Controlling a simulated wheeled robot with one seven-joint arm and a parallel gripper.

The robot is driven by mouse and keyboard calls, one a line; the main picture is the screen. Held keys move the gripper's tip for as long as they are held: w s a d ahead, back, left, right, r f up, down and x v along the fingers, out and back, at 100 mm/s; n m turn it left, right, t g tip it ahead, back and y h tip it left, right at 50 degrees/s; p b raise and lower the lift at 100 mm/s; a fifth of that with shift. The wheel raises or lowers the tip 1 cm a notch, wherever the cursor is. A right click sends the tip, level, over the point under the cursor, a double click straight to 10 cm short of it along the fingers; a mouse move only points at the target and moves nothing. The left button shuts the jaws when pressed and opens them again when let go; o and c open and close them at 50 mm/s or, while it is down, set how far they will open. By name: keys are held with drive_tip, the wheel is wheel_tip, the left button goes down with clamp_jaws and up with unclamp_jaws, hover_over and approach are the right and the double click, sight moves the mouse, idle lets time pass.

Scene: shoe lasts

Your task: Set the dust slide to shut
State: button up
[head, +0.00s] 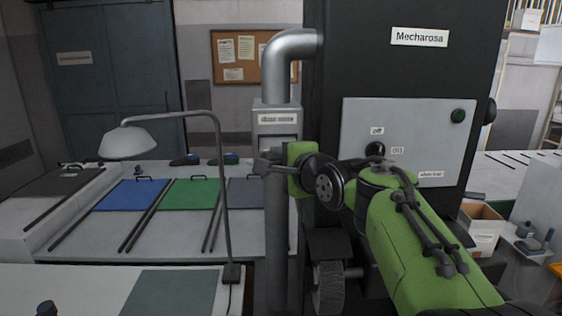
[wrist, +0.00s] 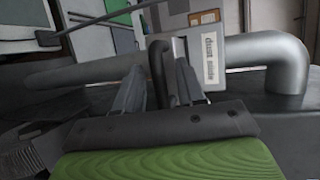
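The dust slide is a grey metal box (head: 277,142) on the vertical duct, with a white label whose small text I cannot read. In the wrist view the label (wrist: 209,55) is on the box face, right of my fingers. My gripper (head: 266,163) is at the front of the box, below the label. In the wrist view my gripper (wrist: 160,72) has its two grey fingers apart, on either side of a dark bent handle (wrist: 157,62). I see no firm grip on the handle. The slide plate's position is largely hidden by my gripper.
The grey duct elbow (head: 287,50) joins a dark machine cabinet (head: 410,75) on the right. Its control panel (head: 455,135) stands behind my green arm. A desk lamp (head: 125,143) and a table (head: 110,235) with coloured mats are left of the duct.

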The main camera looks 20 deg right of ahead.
clamp_jaws()
drive_tip(key=w+p, duration=0.1)
drive_tip(key=w, duration=0.1)
drive_tip(key=w+d+p, duration=0.1)
drive_tip(key=w+p, duration=0.2)
drive_tip(key=w, duration=0.2)
drive_tip(key=shift+w+d+r+p, duration=0.1)
drive_tip(key=shift+d+r+p, duration=0.05)
drive_tip(key=shift+d+p, duration=0.15)
drive_tip(key=shift+o, duration=0.4)
unclamp_jaws()
drive_tip(key=b+v, duration=0.3)
drive_tip(key=v, duration=1.2)
drive_tip(key=shift+s+b, duration=0.4)
drive_tip(key=shift+s, duration=0.05)
